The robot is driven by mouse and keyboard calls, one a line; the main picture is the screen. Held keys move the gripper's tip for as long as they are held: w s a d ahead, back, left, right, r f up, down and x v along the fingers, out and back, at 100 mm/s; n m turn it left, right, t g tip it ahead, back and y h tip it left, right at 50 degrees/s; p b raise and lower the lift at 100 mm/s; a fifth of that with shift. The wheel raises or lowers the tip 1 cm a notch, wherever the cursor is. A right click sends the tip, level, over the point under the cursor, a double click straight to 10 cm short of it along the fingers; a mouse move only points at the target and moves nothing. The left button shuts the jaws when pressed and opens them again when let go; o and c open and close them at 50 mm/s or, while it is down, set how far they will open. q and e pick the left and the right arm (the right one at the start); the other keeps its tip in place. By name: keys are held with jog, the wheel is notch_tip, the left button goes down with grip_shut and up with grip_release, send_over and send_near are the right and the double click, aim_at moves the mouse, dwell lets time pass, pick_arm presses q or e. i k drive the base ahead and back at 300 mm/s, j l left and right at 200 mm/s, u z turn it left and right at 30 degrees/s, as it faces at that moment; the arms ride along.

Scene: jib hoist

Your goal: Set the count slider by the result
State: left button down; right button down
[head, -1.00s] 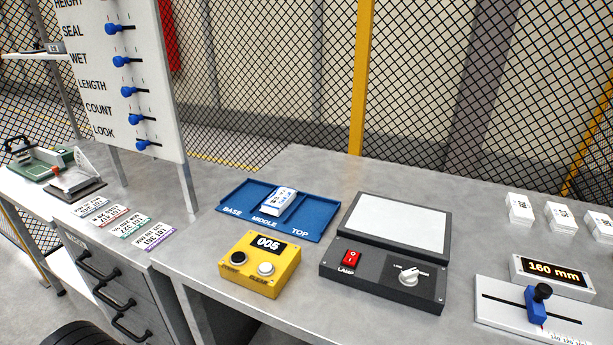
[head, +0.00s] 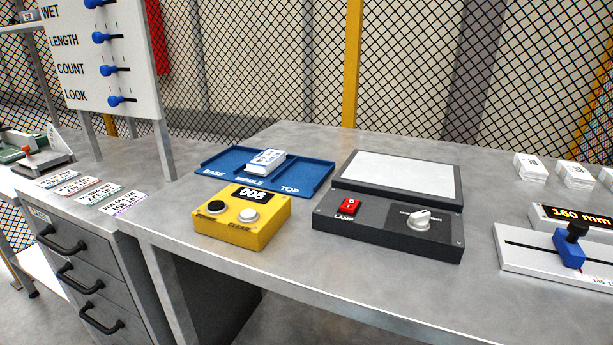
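The white slider board (head: 142,59) stands upright at the upper left, with blue knobs on short horizontal slots. The count slider knob (head: 106,71) is at the left part of its slot, beside the label COUNT. The look slider (head: 114,101) is below it and the length slider (head: 98,37) above it. A yellow counter box (head: 242,232) on the bench shows 005, with a black button (head: 216,207) and a white button (head: 248,216) marked CLEAR. Neither of my grippers is in view.
A blue tray (head: 318,177) marked BASE, MIDDLE, TOP holds a white stack (head: 265,162) in its middle. A lamp box (head: 385,233) with a pale panel stands right of it. Printed lot cards (head: 120,203) lie below the board.

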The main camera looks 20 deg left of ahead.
aim_at(106, 70)
jog(key=i+j+u, duration=0.1)
jog(key=u, duration=0.35)
jog(key=i+u, duration=0.25)
jog(key=u, duration=0.15)
